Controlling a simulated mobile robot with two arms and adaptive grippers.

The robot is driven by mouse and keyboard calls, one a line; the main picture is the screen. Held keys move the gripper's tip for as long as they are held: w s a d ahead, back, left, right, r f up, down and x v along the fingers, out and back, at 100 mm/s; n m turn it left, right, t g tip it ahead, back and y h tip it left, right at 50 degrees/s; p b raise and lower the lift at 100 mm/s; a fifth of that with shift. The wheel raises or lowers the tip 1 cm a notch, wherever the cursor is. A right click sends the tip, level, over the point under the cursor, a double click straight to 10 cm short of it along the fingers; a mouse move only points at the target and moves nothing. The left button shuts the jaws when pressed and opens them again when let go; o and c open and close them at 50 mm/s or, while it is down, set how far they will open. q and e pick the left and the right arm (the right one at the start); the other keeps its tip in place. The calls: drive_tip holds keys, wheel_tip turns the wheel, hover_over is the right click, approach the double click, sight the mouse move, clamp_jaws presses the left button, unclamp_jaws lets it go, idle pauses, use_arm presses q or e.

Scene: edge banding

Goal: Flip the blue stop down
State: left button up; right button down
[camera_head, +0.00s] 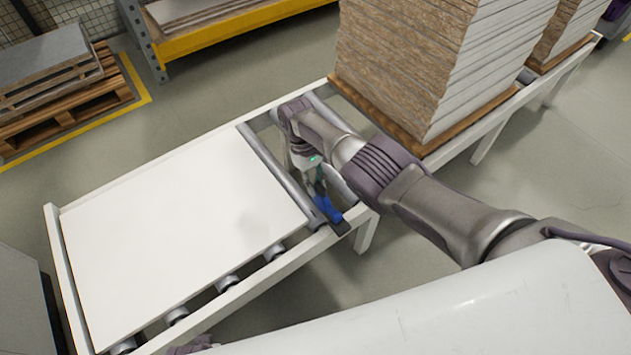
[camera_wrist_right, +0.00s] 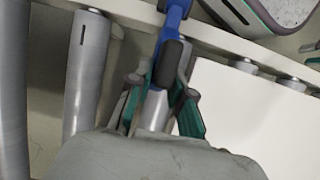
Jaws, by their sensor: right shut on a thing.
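The blue stop (camera_head: 327,208) is at the near right corner of the roller table (camera_head: 272,268), beside the white panel's right end. My right gripper (camera_head: 317,190) reaches down over the rollers and is shut on the blue stop. In the right wrist view the blue stop (camera_wrist_right: 174,22) runs up between the green-edged fingers of the gripper (camera_wrist_right: 160,85), with a dark pad on its lower part. The fingers hide part of the stop.
The white panel (camera_head: 180,230) lies on the rollers left of the gripper. A tall stack of boards (camera_head: 400,70) stands on the conveyor to the right. A pallet with grey boards (camera_head: 60,90) is on the floor at far left, and a yellow-edged rack (camera_head: 230,30) is behind.

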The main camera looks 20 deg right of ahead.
drive_tip(key=shift+f, duration=0.1)
drive_tip(key=c, duration=1.1)
unclamp_jaws()
drive_tip(key=shift+a, duration=0.1)
drive_tip(key=shift+w, duration=0.1)
drive_tip(key=v, duration=1.2)
